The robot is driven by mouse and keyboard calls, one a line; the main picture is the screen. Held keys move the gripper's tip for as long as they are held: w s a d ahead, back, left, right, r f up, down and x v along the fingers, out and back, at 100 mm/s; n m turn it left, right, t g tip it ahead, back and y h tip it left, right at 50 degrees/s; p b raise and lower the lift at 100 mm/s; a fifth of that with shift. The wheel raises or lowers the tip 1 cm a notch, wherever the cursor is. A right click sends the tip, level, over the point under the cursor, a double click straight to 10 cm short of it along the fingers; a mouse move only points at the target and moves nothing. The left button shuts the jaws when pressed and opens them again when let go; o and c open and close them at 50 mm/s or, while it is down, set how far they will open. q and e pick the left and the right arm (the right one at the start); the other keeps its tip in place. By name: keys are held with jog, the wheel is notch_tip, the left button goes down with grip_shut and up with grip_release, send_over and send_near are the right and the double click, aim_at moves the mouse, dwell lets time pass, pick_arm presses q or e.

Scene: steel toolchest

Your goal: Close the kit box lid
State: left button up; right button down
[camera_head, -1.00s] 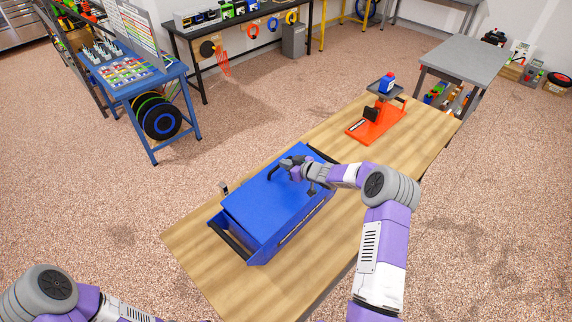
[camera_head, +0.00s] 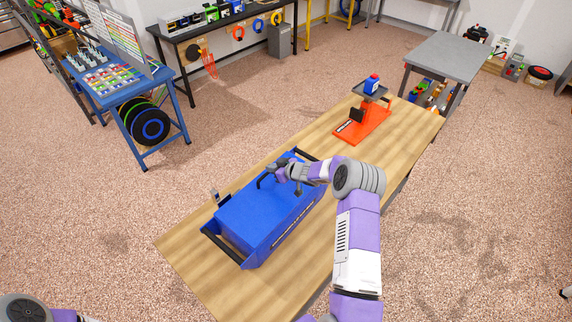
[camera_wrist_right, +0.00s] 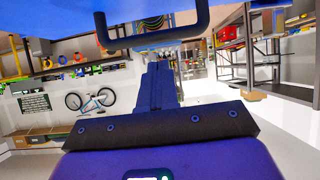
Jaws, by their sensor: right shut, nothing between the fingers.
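The blue kit box (camera_head: 246,246) sits on the wooden table. Its blue lid (camera_head: 258,210) lies over the top; I cannot tell whether it is fully seated. A black handle (camera_head: 262,181) stands on the lid. My right gripper (camera_head: 276,168) is shut and empty, just above the lid beside the handle. In the right wrist view the shut fingers (camera_wrist_right: 158,80) point toward the handle (camera_wrist_right: 152,38), with the blue lid (camera_wrist_right: 75,18) along the top edge. My left gripper is out of view; only part of my left arm shows at the bottom left.
An orange stand (camera_head: 362,124) with a small blue bottle (camera_head: 372,84) on its tray is at the table's far end. Bare wood (camera_head: 315,150) lies between it and the box. A blue-legged rack (camera_head: 150,78) and a grey table (camera_head: 450,58) stand apart on the floor.

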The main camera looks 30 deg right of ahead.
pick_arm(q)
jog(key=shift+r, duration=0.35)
pick_arm(e)
jog(key=w+r+v, duration=0.1)
jog(key=r+v, duration=0.1)
jog(key=v, duration=0.9)
